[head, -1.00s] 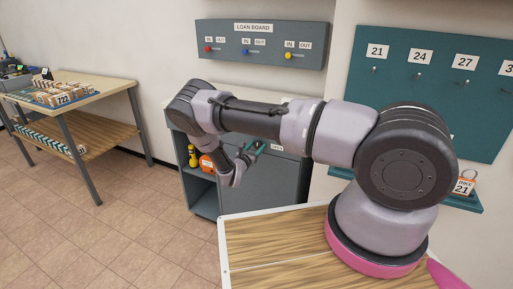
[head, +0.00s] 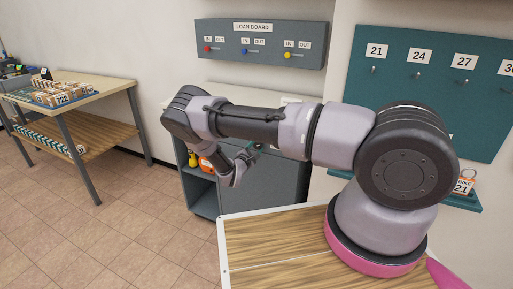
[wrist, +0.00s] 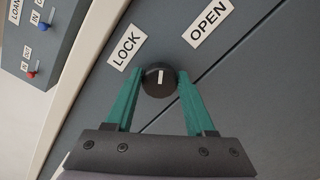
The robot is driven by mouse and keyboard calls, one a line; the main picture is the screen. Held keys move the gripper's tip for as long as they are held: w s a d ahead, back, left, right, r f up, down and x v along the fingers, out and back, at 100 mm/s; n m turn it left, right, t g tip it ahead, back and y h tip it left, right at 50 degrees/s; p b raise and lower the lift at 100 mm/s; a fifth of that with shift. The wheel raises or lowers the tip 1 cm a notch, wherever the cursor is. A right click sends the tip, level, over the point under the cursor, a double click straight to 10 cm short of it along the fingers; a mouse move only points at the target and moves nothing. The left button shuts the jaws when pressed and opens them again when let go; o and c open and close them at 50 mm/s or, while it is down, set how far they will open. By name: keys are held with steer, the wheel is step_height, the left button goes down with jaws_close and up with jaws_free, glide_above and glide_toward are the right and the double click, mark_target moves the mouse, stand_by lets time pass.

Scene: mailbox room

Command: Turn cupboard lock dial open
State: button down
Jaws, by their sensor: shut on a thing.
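The black lock dial (wrist: 158,79) sits on the grey cupboard front, between a LOCK label (wrist: 127,47) and an OPEN label (wrist: 208,23) in the wrist view. Its white mark points between the two labels. My gripper (wrist: 159,84) has its two green fingers on either side of the dial and is shut on it. In the head view the grey cupboard (head: 275,185) stands against the wall behind my arm. There my arm hides the dial and most of my gripper.
The loan board (head: 262,43) hangs above the cupboard. Open shelves at the cupboard's left hold a yellow bottle (head: 193,159) and an orange item (head: 206,164). A wooden table (head: 75,88) with boxes stands at left. A teal hook board (head: 440,75) is at right.

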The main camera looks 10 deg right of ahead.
steer(key=m, duration=0.6)
steer(key=shift+f+m, duration=0.2)
steer(key=shift+m, duration=0.1)
steer(key=shift+s, duration=0.1)
stand_by(0.4)
steer(key=shift+c, duration=1.3)
jaws_free()
steer(key=v, duration=1)
steer(key=shift+s+a, duration=0.25)
steer(key=shift+s, duration=0.05)
